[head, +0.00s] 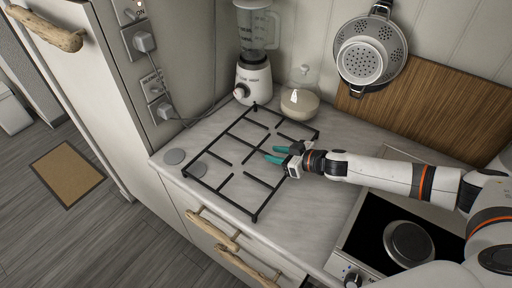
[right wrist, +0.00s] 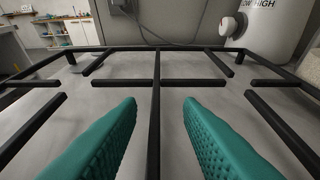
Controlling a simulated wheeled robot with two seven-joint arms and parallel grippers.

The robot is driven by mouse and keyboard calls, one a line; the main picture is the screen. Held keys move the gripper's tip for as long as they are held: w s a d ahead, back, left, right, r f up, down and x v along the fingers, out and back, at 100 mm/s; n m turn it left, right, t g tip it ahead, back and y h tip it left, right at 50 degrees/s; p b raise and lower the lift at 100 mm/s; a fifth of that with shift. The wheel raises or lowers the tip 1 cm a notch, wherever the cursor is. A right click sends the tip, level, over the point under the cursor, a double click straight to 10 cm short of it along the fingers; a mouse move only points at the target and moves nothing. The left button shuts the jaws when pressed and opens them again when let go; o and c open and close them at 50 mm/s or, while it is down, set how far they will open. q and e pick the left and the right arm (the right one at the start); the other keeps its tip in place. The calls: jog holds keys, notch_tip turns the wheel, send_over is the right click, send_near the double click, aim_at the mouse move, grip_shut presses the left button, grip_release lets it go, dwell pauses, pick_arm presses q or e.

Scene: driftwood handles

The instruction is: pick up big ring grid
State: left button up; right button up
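The big ring grid, a black metal grate (head: 236,172) with a rectangular frame and inward bars, lies on the light marble counter. My right gripper (head: 270,153) has teal fingers and reaches in from the right over the middle of the grate. In the right wrist view the fingers stand apart, and a straight bar of the grate (right wrist: 156,88) runs between them with a gap on both sides. Whether the fingertips are above the bar or level with it I cannot tell. My left gripper is not in view.
A blender (head: 253,78) and a glass jar (head: 300,98) stand behind the grate. Two grey discs (head: 174,156) lie at its left corner. A hotplate (head: 408,241) is at right. A wooden board (head: 430,107) and a colander (head: 370,52) are at the wall.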

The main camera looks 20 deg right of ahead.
aim_at(266, 153)
jog(key=x, duration=0.3)
jog(key=shift+a, duration=0.3)
jog(key=shift+d, duration=0.1)
jog(key=shift+c, duration=0.2)
grip_shut()
dwell(0.8)
jog(key=shift+r, duration=0.2)
